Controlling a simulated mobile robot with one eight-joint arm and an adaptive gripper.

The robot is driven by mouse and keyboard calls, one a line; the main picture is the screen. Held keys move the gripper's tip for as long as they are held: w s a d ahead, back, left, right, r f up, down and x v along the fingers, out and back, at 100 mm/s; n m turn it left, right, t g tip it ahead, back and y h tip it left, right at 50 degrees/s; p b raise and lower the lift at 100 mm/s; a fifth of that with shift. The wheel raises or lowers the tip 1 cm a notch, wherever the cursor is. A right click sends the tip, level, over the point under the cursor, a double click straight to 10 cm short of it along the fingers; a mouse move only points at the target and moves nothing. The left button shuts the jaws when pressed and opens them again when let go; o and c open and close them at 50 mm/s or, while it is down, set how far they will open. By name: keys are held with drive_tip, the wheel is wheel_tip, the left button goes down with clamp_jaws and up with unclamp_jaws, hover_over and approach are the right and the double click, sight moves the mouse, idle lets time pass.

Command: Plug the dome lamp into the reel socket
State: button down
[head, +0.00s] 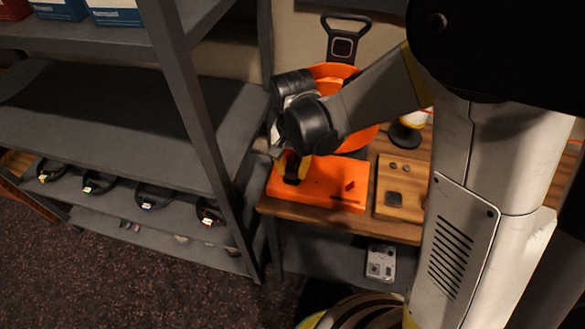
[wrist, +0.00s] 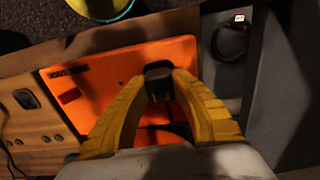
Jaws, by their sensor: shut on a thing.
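My gripper (head: 292,167) is over the left part of the orange reel base on the desk. In the wrist view its yellow fingers (wrist: 158,78) are shut on a black plug (wrist: 158,86). The plug is above the orange base (wrist: 118,72); whether it touches cannot be told. The base also shows in the head view (head: 318,188), with the orange reel (head: 366,140) behind, partly hidden by my arm. A dark slot (wrist: 68,71) and a red part (wrist: 69,96) lie on the base. A lamp with a black round foot (head: 404,136), perhaps the dome lamp, is mostly hidden by my arm.
A wooden block with a dark plate (head: 394,199) lies right of the reel base. A grey shelf (head: 110,125) stands close at left, with coiled black cables (head: 100,183) below. A grey box (head: 381,262) sits under the desk (head: 330,219).

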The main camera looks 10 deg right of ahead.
sight(293, 167)
drive_tip(key=shift+f+b, duration=0.65)
idle(0.7)
drive_tip(key=c, duration=1.1)
unclamp_jaws()
wheel_tip(293, 167, up, 12)
drive_tip(key=shift+r, duration=0.1)
drive_tip(key=s+d+r+n+t, duration=0.4)
drive_tip(key=s+d+t, duration=0.3)
drive_tip(key=s+d, duration=0.3)
drive_tip(key=d, duration=0.3)
drive_tip(key=shift+s+d+r, duration=0.25)
drive_tip(key=shift+s+r, duration=0.1)
